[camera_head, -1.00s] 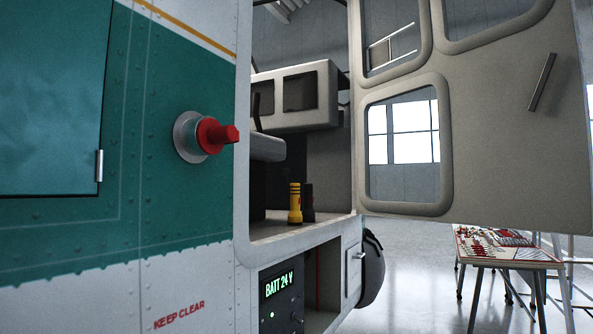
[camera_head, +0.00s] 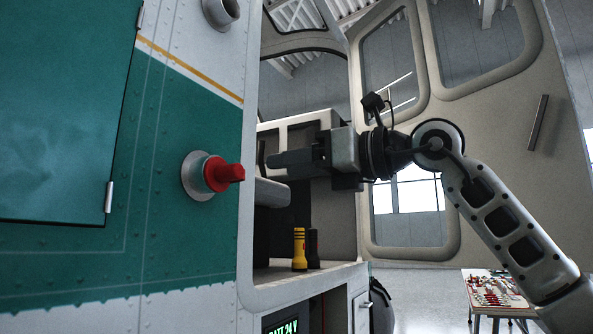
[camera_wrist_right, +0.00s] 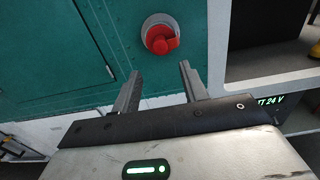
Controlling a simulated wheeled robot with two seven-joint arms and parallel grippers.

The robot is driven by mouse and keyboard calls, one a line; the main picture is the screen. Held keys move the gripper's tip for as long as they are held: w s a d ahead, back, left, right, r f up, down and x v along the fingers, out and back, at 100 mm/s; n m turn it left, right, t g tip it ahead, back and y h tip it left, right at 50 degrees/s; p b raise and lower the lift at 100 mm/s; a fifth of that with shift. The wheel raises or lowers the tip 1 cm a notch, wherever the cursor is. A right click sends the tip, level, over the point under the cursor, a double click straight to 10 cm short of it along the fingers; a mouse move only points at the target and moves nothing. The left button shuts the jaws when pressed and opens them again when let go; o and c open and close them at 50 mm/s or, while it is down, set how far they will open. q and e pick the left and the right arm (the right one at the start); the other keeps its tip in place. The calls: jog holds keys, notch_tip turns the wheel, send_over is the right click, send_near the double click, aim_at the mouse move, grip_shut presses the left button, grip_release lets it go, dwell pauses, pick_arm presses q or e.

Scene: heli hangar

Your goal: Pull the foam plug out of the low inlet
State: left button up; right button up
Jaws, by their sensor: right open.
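The red foam plug (camera_head: 222,174) sits in the round grey low inlet (camera_head: 197,177) on the green side panel of the helicopter. Its narrow red end sticks out to the right in the head view. In the right wrist view the plug (camera_wrist_right: 160,40) and the inlet ring (camera_wrist_right: 152,22) lie beyond the fingertips. My right gripper (camera_head: 272,160) is to the right of the plug in the head view, apart from it. In the right wrist view its two fingers (camera_wrist_right: 160,72) are spread and nothing is between them. My left gripper is not in view.
Another round grey inlet (camera_head: 221,12) is higher on the hull. The open door (camera_head: 535,130) hangs behind my right arm. A yellow torch (camera_head: 299,249) stands on the cabin floor edge beside a dark one. A table (camera_head: 495,290) with small items stands at lower right.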

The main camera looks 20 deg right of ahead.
aim_at(240, 170)
jog(key=p+x, duration=0.1)
jog(key=x, duration=0.2)
jog(key=p+x, duration=0.2)
jog(key=x, duration=0.2)
jog(key=shift+w+a+r, duration=0.1)
jog(key=shift+w+r, duration=0.05)
jog(key=shift+r, duration=0.05)
jog(key=shift+p+x, duration=0.8)
jog(key=shift+x, duration=1.25)
jog(key=shift+w+a+f, duration=0.1)
jog(key=shift+w+a, duration=0.05)
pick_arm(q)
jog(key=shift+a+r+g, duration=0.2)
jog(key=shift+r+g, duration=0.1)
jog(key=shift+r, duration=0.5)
pick_arm(e)
jog(key=c, duration=0.7)
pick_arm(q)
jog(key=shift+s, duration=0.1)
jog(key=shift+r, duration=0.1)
